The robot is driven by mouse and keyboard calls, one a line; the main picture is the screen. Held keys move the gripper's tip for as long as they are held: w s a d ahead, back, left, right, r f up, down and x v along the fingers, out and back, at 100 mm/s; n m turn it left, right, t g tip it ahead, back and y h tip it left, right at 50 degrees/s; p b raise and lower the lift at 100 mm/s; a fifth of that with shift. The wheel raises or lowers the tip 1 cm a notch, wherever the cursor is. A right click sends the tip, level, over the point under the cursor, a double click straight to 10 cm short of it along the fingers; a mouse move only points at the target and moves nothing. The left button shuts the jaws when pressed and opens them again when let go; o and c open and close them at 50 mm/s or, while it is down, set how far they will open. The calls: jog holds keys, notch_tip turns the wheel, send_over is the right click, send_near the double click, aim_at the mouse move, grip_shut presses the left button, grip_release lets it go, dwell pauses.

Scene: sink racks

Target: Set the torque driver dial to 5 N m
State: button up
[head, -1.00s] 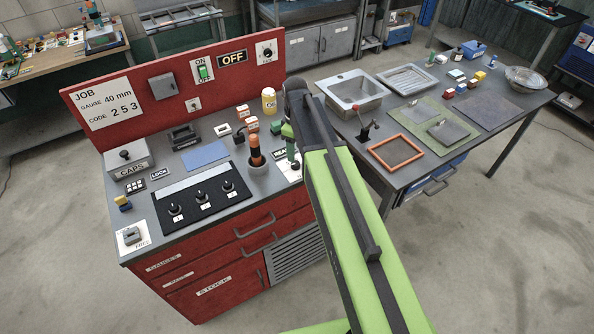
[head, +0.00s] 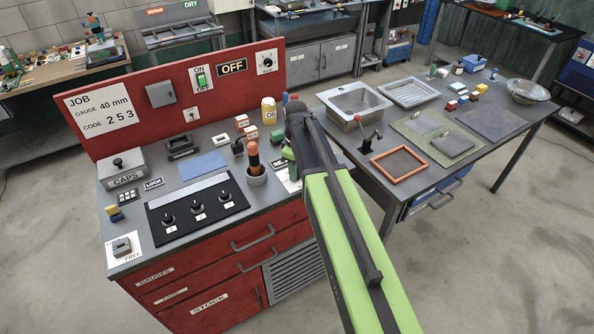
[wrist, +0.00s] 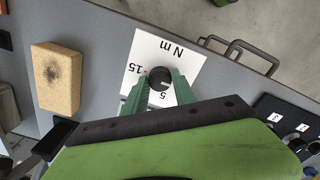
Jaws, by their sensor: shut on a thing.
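The torque driver dial (wrist: 160,78) is a round dark knob on a white plate (wrist: 147,52) marked "N m", "15" and "5" in the wrist view. My gripper (wrist: 160,86) has its two green fingers on either side of the knob, shut on it. The "5" lies on the near side of the knob, close to the gripper body, and the "15" lies to the left. I cannot read the dial's pointer clearly. In the head view my arm hides most of my gripper and the dial at the bench's right end.
A tan block with a dark spot (wrist: 57,78) lies left of the plate. A cup holding an orange-handled tool (head: 257,180) stands left of my gripper in the head view. A black panel with several knobs (head: 197,211) lies further left. The sink table (head: 393,188) is on the right.

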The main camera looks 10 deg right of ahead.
grip_shut()
jog(key=shift+m, duration=0.3)
jog(key=m, duration=1.1)
dwell(0.4)
jog(key=o, duration=1.1)
grip_release()
